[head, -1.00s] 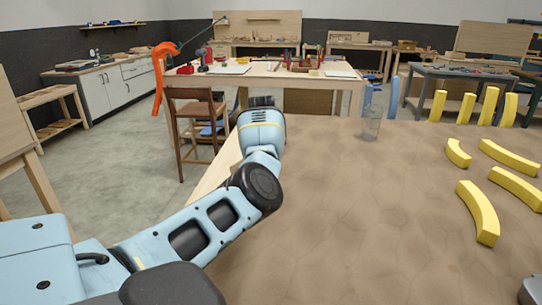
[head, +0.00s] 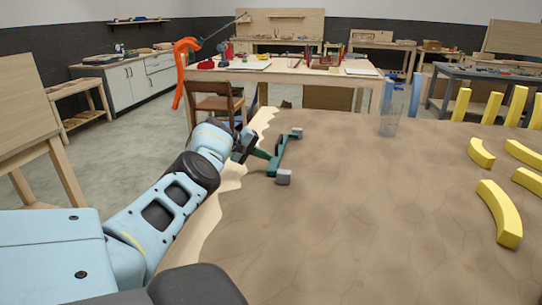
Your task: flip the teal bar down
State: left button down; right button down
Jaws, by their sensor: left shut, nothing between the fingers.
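The teal bar (head: 279,154) is at the left edge of the brown table top. It runs away from me between two small grey blocks, a near one (head: 284,177) and a far one (head: 297,132). A short teal arm reaches from its middle toward my left gripper. My left gripper (head: 250,149) is dark and shut, just left of the bar, with nothing seen in it. My wrist hides part of that spot, so I cannot tell whether the fingers touch the teal part. My right gripper is not in view.
A clear glass (head: 389,124) stands at the back of the brown table top (head: 350,220). Several yellow curved and upright pieces (head: 498,212) are on the right. The table's middle is clear. A wooden chair (head: 215,105) and a workbench (head: 285,70) stand beyond.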

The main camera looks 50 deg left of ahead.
pick_arm(q)
jog(key=shift+s+a+f+t+h+b, duration=0.15)
jog(key=shift+s+f+t+h+b, duration=0.05)
jog(key=shift+f+t+h+b, duration=0.25)
jog(key=shift+a+f+b, duration=0.1)
jog(key=shift+f+b, duration=0.35)
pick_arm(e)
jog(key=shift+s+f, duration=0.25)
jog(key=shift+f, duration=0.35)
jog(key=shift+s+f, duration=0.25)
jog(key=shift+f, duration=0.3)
